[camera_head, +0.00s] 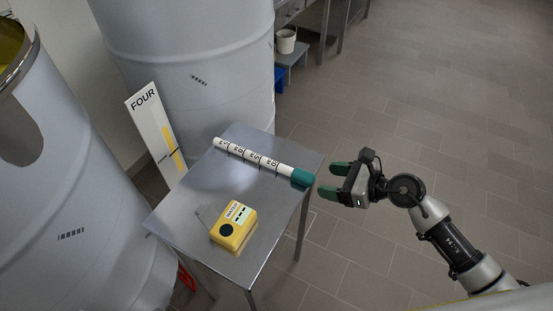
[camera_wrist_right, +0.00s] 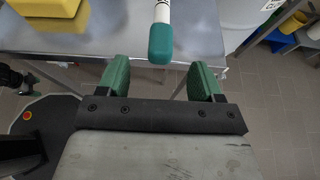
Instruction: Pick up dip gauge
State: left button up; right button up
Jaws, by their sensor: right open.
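The dip gauge (camera_head: 252,157) is a white rod with black marks and a green end. It lies on the metal table (camera_head: 185,207), its green end at the table's right edge. My right gripper (camera_head: 333,181) is open and empty, just right of the green end, with its green fingertips pointing at it. In the right wrist view the gauge's green end (camera_wrist_right: 161,44) is ahead of and between the open fingers (camera_wrist_right: 158,78), not touching them. The far part of the gauge is cut off in that view.
A yellow device (camera_head: 234,226) with a black dial sits on the table's near part. A board marked FOUR (camera_head: 153,125) stands behind the table. Large pale tanks (camera_head: 190,60) stand behind and left. A white bucket (camera_head: 286,41) is further back. The floor at right is clear.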

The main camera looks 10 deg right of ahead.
aim_at(301, 173)
jog(key=x, duration=0.3)
jog(key=shift+a+r, duration=0.1)
jog(key=shift+a, duration=0.1)
jog(key=x, duration=0.2)
jog(key=p+x, duration=0.1)
jog(key=x, duration=0.2)
jog(key=shift+w+a+r, duration=0.1)
jog(key=shift+w+r, duration=0.05)
jog(key=shift+w, duration=0.15)
jog(key=shift+c, duration=0.8)
jog(key=c, duration=0.9)
jog(key=shift+o, duration=0.2)
jog(key=shift+r, duration=0.1)
